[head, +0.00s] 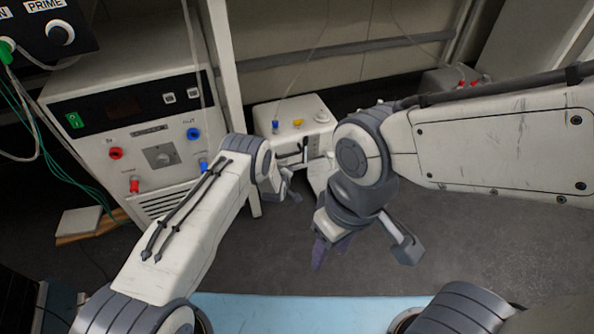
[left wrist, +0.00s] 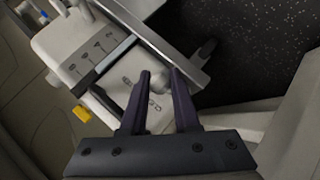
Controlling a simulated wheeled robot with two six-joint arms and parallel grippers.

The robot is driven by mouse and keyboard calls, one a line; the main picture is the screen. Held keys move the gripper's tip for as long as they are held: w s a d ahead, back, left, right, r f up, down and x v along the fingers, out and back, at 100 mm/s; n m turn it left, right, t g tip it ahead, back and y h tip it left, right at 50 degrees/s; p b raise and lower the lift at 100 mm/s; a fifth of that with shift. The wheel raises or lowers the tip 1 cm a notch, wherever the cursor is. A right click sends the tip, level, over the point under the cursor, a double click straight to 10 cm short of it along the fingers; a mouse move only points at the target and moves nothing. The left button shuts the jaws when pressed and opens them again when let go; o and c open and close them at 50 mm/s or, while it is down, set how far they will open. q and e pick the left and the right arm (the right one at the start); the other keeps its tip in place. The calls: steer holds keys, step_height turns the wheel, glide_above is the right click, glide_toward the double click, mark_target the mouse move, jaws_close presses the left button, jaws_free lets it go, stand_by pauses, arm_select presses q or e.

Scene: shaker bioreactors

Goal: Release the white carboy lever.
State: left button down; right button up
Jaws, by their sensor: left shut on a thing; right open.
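The white carboy (head: 268,112) is a pale box at the back centre, with blue and yellow fittings on top. Its lower front is partly hidden by my arms. My right gripper (head: 362,256) is open and empty, hanging right of and nearer than the left one.
A white power unit (head: 150,160) with red and blue sockets stands at the left. A metal post (head: 231,75) rises between it and the carboy. The dark floor (head: 470,240) at the right is clear.

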arm_select(q)
steer(key=shift+a, duration=0.1)
arm_select(e)
steer(key=shift+d+r, duration=0.3)
steer(key=shift+d, duration=0.05)
arm_select(q)
steer(key=c, duration=0.6)
jaws_free()
steer(key=shift+c, duration=0.2)
steer(key=shift+r, duration=0.1)
steer(key=shift+s+r+p, duration=0.3)
steer(key=shift+r+p, duration=0.1)
steer(key=shift+p, duration=0.15)
steer(key=p+v, duration=0.5)
steer(key=v, duration=0.4)
steer(key=shift+s, duration=0.2)
arm_select(e)
step_height(320, 180, up, 6)
